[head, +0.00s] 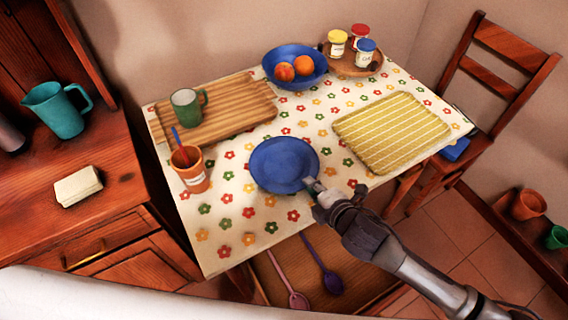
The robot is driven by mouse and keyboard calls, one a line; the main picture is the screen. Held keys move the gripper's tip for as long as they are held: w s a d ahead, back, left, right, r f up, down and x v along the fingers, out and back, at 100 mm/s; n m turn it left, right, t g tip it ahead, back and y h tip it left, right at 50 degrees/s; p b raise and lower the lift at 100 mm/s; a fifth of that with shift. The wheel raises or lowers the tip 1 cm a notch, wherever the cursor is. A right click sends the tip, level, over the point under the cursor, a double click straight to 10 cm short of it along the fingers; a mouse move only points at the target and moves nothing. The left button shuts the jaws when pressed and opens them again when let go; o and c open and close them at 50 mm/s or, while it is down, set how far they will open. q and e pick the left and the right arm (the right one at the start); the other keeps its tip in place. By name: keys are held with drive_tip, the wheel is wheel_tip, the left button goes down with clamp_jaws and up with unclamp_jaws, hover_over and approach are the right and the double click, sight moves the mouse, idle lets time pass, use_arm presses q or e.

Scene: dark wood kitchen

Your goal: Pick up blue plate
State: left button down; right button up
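The blue plate (283,165) lies flat on the flowered tablecloth near the middle of the table. My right gripper (313,186) is at the plate's lower right rim, with its fingertips at or over the edge. Whether the fingers touch or close on the rim is too small to tell. The plate looks level on the cloth. My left gripper is not in view.
An orange cup (190,172) with a blue utensil stands left of the plate. Behind are a wooden board (232,108) with a green mug (186,108) and a blue bowl (307,56) of fruit. A yellow mat (391,132) lies at right.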

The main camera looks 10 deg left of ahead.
drive_tip(key=shift+w+a+f, duration=0.2)
drive_tip(key=shift+w+f, duration=0.05)
drive_tip(key=shift+w, duration=0.05)
drive_tip(key=shift+c, duration=0.2)
clamp_jaws()
drive_tip(key=shift+r, duration=0.1)
